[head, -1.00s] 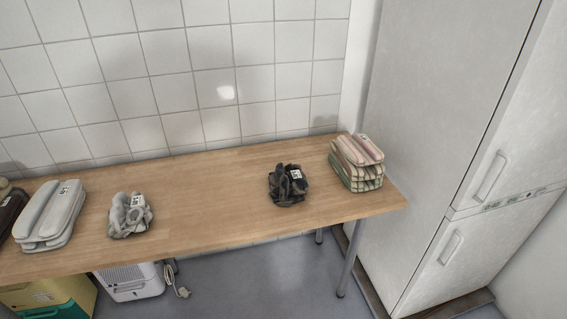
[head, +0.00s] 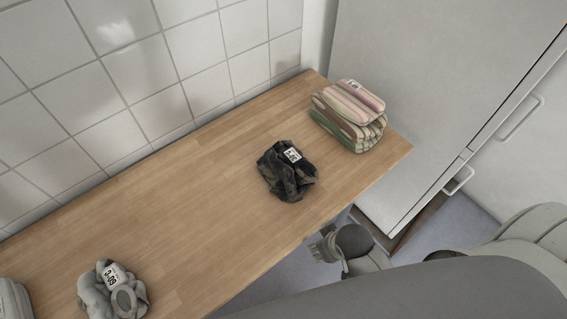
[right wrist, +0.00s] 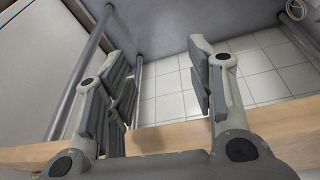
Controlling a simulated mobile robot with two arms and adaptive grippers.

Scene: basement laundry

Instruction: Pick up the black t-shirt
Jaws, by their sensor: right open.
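The black t-shirt (head: 287,172) lies crumpled on the wooden table, with a white label on its top, in the head view. My right gripper (head: 324,246) is beyond the table's front edge, below and to the right of the black t-shirt, and apart from it. In the right wrist view my right gripper (right wrist: 165,90) is open, with nothing between its fingers; the table edge (right wrist: 170,136) and tiled floor show there. The t-shirt is not visible in the right wrist view. My left gripper is in no view.
On the table (head: 200,190), a folded striped stack (head: 348,115) stands right of the t-shirt, and a grey crumpled garment (head: 112,290) lies at the lower left. A tall white cabinet (head: 420,90) stands beyond the table's right end. The table between the garments is clear.

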